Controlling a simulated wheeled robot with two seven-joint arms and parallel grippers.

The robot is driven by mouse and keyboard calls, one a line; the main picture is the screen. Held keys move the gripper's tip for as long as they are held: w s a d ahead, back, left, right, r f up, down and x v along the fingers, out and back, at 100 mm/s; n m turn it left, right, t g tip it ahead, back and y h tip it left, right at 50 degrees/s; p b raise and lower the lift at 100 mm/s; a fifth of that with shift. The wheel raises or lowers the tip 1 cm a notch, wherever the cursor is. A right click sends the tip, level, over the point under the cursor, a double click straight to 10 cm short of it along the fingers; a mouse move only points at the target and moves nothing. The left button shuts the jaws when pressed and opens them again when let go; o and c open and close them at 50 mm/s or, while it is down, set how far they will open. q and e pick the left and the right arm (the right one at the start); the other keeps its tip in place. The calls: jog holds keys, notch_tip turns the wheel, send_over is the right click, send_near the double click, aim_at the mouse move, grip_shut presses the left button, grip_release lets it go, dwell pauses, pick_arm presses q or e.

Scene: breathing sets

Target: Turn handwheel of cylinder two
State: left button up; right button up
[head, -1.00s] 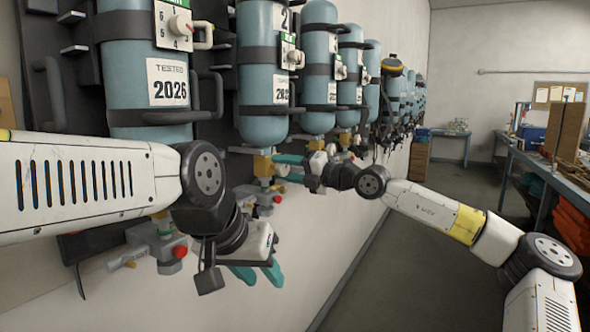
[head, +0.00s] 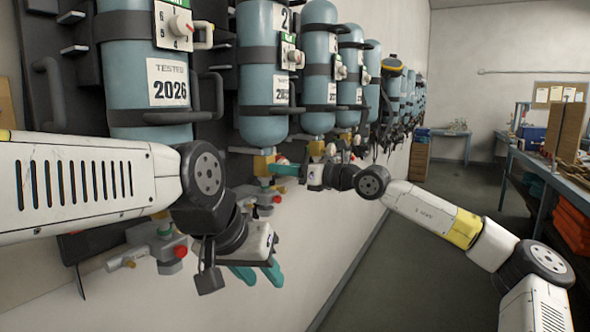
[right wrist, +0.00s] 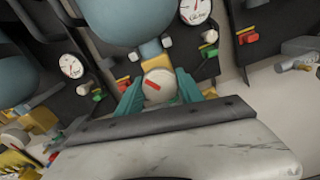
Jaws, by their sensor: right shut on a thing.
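The second blue-grey cylinder (head: 264,128) hangs valve-down in the wall row, with a brass valve (head: 264,163) beneath it. My right gripper (head: 284,170) is at this valve, reaching in from the right. In the right wrist view its teal fingers (right wrist: 159,92) stand on both sides of a round pale handwheel (right wrist: 158,80) with a red mark, shut on it. The brass valve body (right wrist: 151,49) shows just beyond. In the head view the handwheel is mostly hidden by the gripper. My left gripper (head: 257,273) hangs low at the left, its teal fingers apart and empty.
The nearest cylinder (head: 148,60) hangs at left; its valve with a red knob (head: 180,252) is close to my left gripper. More cylinders (head: 318,110) run along the wall. A workbench (head: 545,175) stands right; the floor between is clear.

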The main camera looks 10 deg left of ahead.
jog(key=n, duration=0.4)
jog(key=shift+f+n, duration=0.15)
jog(key=shift+n, duration=0.15)
jog(key=n, duration=0.3)
jog(key=shift+n, duration=0.4)
jog(key=n, duration=2)
jog(key=shift+n, duration=0.3)
